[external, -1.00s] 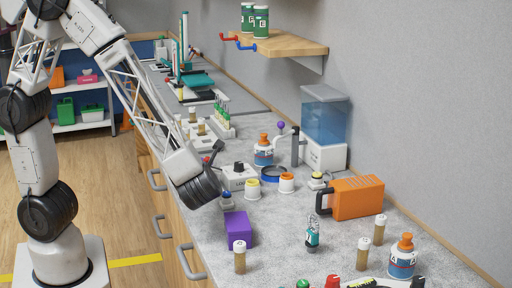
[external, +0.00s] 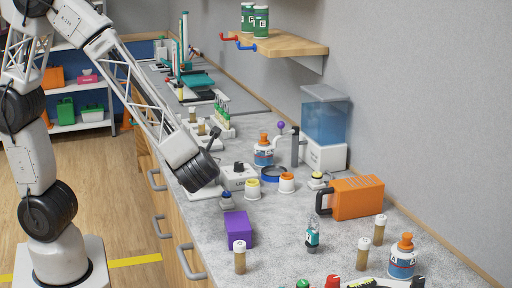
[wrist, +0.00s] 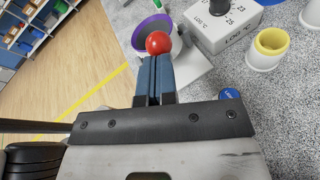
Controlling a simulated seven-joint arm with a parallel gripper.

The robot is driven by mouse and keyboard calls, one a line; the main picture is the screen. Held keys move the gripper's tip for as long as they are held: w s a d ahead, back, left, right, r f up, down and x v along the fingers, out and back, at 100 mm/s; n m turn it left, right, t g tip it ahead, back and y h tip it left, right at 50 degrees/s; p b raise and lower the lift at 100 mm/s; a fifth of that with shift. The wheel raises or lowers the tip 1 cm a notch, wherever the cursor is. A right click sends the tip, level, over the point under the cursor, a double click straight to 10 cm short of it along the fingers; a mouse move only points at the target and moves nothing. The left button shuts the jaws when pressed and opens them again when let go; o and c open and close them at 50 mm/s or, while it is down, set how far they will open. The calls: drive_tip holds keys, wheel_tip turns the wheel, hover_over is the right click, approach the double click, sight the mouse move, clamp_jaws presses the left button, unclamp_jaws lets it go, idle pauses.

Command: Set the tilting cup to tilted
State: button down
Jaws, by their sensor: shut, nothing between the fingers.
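The tilting cup (wrist: 139,42) shows at the top of the wrist view, with a purple rim and a dark grey inside. A red ball knob (wrist: 158,42) is at its near side, and a pale base plate (wrist: 188,76) lies beside and below it. I cannot tell the cup's tilt surely. My gripper (wrist: 154,62) has its two blue fingers pressed together and empty. The fingertips overlap the knob's lower edge in the wrist view; I cannot tell whether they touch. In the external view my black wrist joint hides the cup and fingers; a corner of the base plate (external: 205,193) shows.
A white LOG box (wrist: 222,25) with a dial stands right of the cup, then a yellow-rimmed cup (wrist: 267,48). A blue button (wrist: 230,95) is close to my gripper. A purple block (external: 238,229) stands nearer the front. The counter edge and floor are at the left.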

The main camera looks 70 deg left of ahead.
drive_tip(key=a+r+n+g+h, duration=0.1)
drive_tip(key=a+r+h, duration=0.4)
drive_tip(key=a, duration=0.4)
drive_tip(key=shift+a+h, duration=0.15)
drive_tip(key=shift+h, duration=0.75)
idle(0.4)
drive_tip(key=v, duration=0.7)
drive_tip(key=shift+s+r, duration=0.2)
drive_tip(key=shift+r, duration=0.15)
drive_tip(key=shift+n, duration=0.3)
